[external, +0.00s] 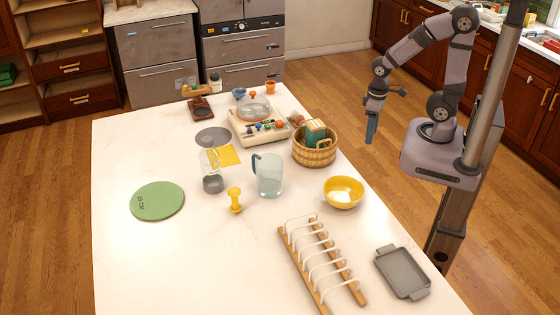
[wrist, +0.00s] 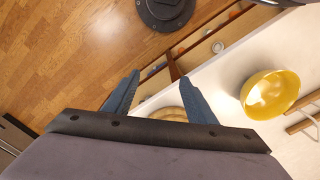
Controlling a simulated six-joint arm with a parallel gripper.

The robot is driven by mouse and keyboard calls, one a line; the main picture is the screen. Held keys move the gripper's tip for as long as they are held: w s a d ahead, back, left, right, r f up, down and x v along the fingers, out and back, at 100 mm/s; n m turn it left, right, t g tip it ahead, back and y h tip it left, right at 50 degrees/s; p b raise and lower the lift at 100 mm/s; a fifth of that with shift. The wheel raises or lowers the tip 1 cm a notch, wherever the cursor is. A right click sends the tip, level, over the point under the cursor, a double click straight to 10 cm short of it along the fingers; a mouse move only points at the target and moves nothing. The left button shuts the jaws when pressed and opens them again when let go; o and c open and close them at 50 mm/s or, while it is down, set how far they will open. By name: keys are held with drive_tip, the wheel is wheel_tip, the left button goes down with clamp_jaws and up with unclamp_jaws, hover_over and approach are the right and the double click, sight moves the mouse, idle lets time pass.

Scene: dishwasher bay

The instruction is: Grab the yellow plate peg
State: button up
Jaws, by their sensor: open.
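The yellow plate peg (external: 235,200) stands upright on the white counter, in front of the clear pitcher and left of the middle in the external view. I do not see it in the wrist view. My gripper (external: 371,128) hangs pointing down beyond the counter's right edge, to the right of the wicker basket and well away from the peg. In the wrist view my gripper (wrist: 157,90) has its two blue fingers spread apart with nothing between them.
A clear pitcher (external: 269,175) stands close behind the peg. A wicker basket (external: 314,152), a yellow bowl (external: 343,192) and a wooden plate rack (external: 301,262) lie along the right side. A green round mat (external: 157,201) lies left. The counter's front left is clear.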

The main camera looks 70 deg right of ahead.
drive_tip(key=shift+c, duration=0.9)
